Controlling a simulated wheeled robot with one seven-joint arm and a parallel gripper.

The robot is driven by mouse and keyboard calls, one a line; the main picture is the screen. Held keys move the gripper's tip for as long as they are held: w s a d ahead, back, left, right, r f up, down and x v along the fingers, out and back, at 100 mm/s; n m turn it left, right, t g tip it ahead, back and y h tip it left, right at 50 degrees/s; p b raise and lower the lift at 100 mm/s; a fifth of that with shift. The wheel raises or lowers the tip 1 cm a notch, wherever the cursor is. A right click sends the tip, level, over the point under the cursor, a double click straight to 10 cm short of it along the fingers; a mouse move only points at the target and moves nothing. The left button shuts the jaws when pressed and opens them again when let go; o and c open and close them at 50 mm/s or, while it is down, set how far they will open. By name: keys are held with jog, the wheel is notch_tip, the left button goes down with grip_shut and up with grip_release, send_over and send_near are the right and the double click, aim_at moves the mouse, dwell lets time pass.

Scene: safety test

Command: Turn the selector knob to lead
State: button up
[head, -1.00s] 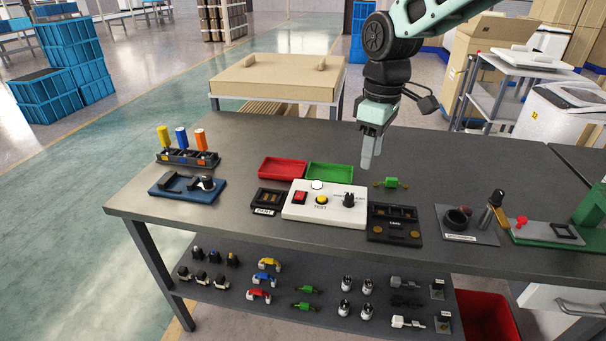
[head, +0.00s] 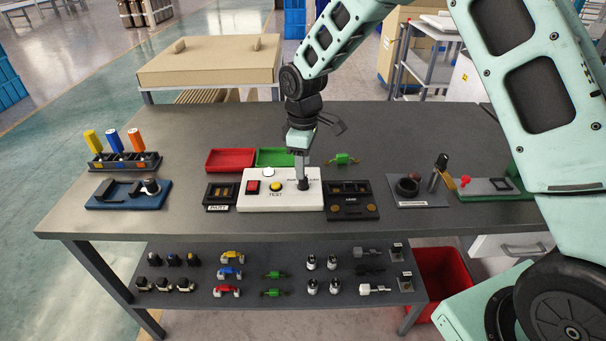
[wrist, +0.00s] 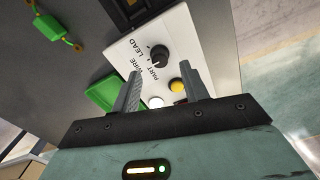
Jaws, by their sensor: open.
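The white test box (head: 255,203) sits on the grey bench, with a red switch (head: 253,186), a yellow button (head: 275,187) and a white button (head: 268,172) on top. The black selector knob (wrist: 159,54) shows in the wrist view, apart from the fingers, with the labels LEAD, WIRE and PART printed beside it. My gripper (head: 303,180) points down over the right end of the box. In the wrist view its two fingers (wrist: 161,92) are apart, with nothing between them, and the knob lies beyond their tips.
A dark tray (head: 352,207) stands right of the box and a small black PART tray (head: 219,195) left. Red (head: 230,160) and green (head: 272,157) trays lie behind. A green component (head: 342,159) lies behind right.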

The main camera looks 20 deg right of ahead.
aim_at(303, 182)
jog(key=shift+f, duration=2.35)
grip_shut()
